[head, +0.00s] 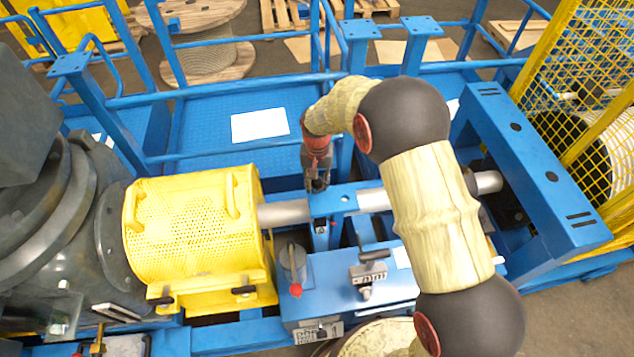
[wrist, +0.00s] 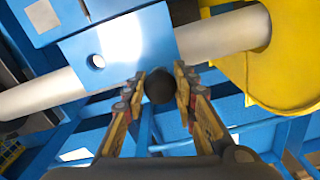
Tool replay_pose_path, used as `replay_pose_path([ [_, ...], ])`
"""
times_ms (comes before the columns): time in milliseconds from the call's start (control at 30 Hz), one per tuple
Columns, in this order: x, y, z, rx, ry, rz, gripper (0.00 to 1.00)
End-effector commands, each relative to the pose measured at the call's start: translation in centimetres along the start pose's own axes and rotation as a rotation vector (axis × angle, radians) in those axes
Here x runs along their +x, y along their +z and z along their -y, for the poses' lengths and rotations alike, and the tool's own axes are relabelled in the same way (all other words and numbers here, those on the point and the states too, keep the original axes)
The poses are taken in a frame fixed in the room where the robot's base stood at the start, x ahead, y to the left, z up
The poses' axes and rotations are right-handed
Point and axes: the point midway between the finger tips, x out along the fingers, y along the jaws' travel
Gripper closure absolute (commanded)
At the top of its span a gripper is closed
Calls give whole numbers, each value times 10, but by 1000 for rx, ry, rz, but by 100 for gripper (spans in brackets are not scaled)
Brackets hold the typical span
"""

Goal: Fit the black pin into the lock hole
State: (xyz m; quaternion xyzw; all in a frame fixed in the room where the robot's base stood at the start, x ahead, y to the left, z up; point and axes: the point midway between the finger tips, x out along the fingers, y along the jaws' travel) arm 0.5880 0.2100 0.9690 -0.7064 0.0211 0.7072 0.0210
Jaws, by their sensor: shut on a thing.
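The black pin (wrist: 159,86) shows end-on as a dark round shape between my fingers in the wrist view; its length is hidden. My gripper (wrist: 160,76) is shut on it. In the head view my gripper (head: 317,184) points down over the back left part of the blue block (head: 330,205). The lock hole (wrist: 97,62) is a round opening in the top of this block (wrist: 125,40) in the wrist view, left of and above the pin. The hole also shows in the head view (head: 345,198), right of my gripper. The pin appears apart from the hole.
A grey shaft (head: 283,213) runs through the block. A perforated yellow guard (head: 195,225) stands left of it, and blue rails (head: 230,90) run behind. A blue box with a handle (head: 340,285) lies in front. A yellow mesh fence (head: 580,80) stands at the right.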

Motion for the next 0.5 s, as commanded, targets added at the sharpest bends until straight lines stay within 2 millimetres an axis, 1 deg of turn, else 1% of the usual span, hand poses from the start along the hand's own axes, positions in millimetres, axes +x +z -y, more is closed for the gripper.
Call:
replay_pose_path([
  [167,4,0,0,0,0,-1,100],
  [200,4,0,0,0,0,-1,71],
  [500,4,0,0,0,0,-1,54],
])
